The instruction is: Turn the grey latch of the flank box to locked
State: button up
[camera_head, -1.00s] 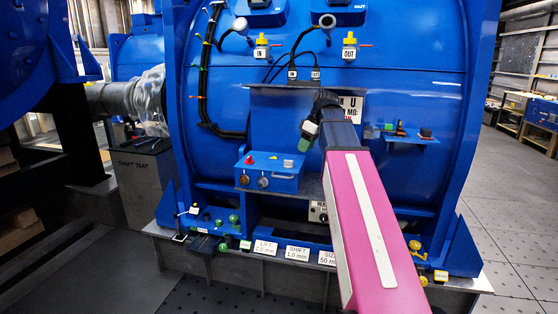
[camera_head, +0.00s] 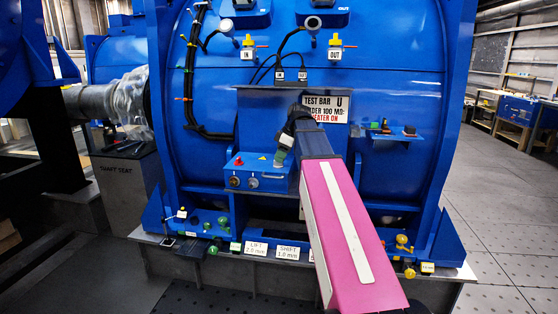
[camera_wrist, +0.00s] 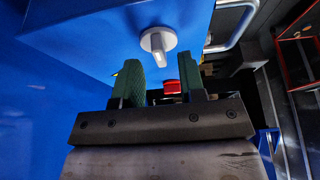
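The blue flank box (camera_head: 258,180) sits low on the front of the big blue motor in the head view, with a red button on top and round knobs on its front. In the wrist view the grey latch (camera_wrist: 157,42) is a round disc with a short lever on a blue face (camera_wrist: 95,30). The lever points down the picture, tilted slightly right. My gripper (camera_wrist: 163,85) is open, its two green fingers apart and empty. The latch appears just above and between the fingertips. In the head view my gripper (camera_head: 282,152) is at the box's right end, partly hidden by my arm.
A small blue shelf (camera_head: 393,136) with small items projects at the right. A test bar sign (camera_head: 325,108) hangs behind my arm. LIFT and SHIFT plates (camera_head: 256,248) line the base below. A red object (camera_wrist: 172,87) and a pale handle (camera_wrist: 235,22) show in the wrist view.

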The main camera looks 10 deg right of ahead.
jog(key=shift+x, duration=0.95)
grip_shut()
